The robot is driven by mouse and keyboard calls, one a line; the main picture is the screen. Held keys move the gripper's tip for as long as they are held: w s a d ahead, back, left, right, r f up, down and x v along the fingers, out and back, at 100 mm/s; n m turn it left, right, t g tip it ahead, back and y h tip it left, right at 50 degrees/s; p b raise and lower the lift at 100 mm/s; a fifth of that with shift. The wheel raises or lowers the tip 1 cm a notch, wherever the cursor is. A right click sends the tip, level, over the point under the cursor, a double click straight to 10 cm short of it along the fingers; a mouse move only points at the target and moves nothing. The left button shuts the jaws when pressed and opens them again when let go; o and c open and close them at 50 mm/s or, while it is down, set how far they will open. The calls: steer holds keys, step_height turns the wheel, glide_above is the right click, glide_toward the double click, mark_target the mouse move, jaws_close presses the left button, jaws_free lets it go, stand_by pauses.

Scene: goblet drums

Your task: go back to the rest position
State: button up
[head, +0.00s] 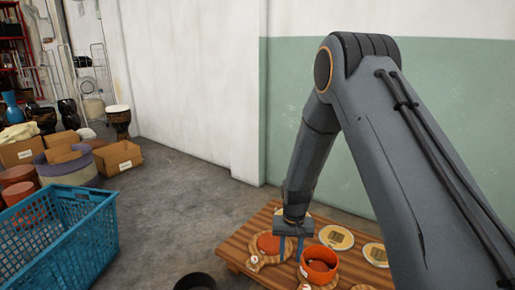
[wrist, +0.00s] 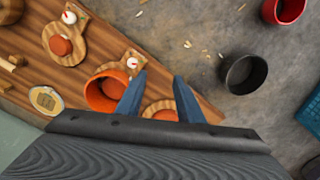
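My gripper (head: 290,248) hangs over the wooden table (head: 236,251) at the end of my bent arm in the head view. In the wrist view my gripper (wrist: 158,82) shows two blue fingers spread apart with nothing held between them. An orange pot (head: 319,265) stands on the table just right of the fingers in the head view; it also shows beside the left finger in the wrist view (wrist: 103,92). A round wooden board with a flat orange disc (head: 269,243) lies just left of the fingers in the head view.
A blue crate (head: 62,237) stands on the floor at left. A black pot (wrist: 245,73) and a red pot (wrist: 291,8) stand off the table's edge. Boxes (head: 118,157) and drums (head: 119,119) stand farther back. The middle floor is clear.

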steer(key=s+a+r+n, duration=0.2)
steer(key=s+a+r, duration=0.3)
steer(key=s+r, duration=0.35)
steer(key=s+a+r+n, duration=0.2)
steer(key=s+a+r, duration=0.2)
steer(key=s+r, duration=0.4)
steer(key=s+r+n, duration=0.2)
steer(key=s+r, duration=0.2)
steer(key=s, duration=0.4)
steer(key=s+r+n, duration=0.1)
steer(key=s+r, duration=0.3)
steer(key=s, duration=0.4)
steer(key=d+r+m+p, duration=0.3)
steer(key=d+r+p, duration=0.5)
steer(key=r+p, duration=0.2)
steer(key=d+r+m+p, duration=0.3)
steer(key=d+r+p, duration=0.5)
steer(key=r+p, duration=0.3)
steer(key=p, duration=0.4)
steer(key=shift+s+d+r, duration=0.3)
steer(key=shift+s+d, duration=0.05)
steer(key=shift+a, duration=0.1)
